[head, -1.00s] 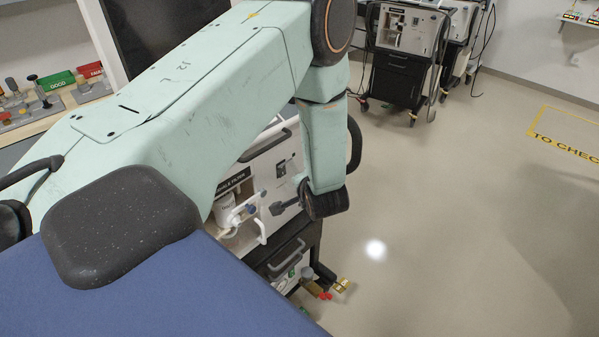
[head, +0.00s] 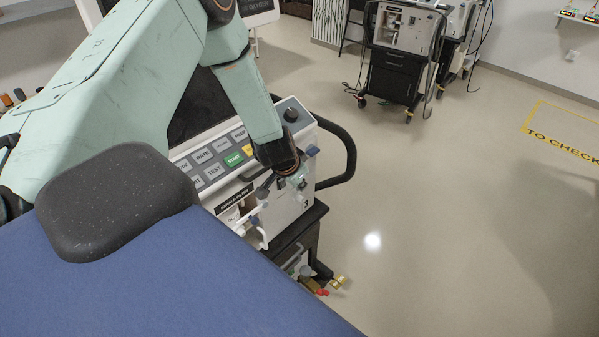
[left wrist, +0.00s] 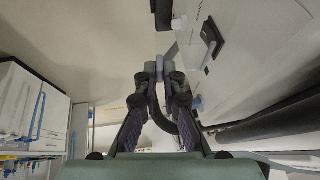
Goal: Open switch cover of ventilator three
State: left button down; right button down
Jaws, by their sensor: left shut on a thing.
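A white ventilator (head: 291,222) with a keypad stands in front of me in the head view. I cannot tell whether this part is the switch cover. A dark square fitting (left wrist: 211,38) sits on the panel, apart from the fingertips. My right gripper is not in view.
A black side handle (head: 351,160) curves out at the ventilator's right. Another ventilator (head: 404,50) stands at the back. The floor (head: 440,220) to the right is clear.

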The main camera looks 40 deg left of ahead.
pick_arm(q)
jog(key=shift+w+a+r+h, duration=0.1)
jog(key=shift+a+r+h, duration=0.15)
jog(key=shift+h, duration=0.25)
jog(key=shift+r, duration=0.15)
jog(key=c, duration=1.5)
grip_release()
jog(key=shift+v, duration=5.95)
jog(key=shift+a, duration=0.2)
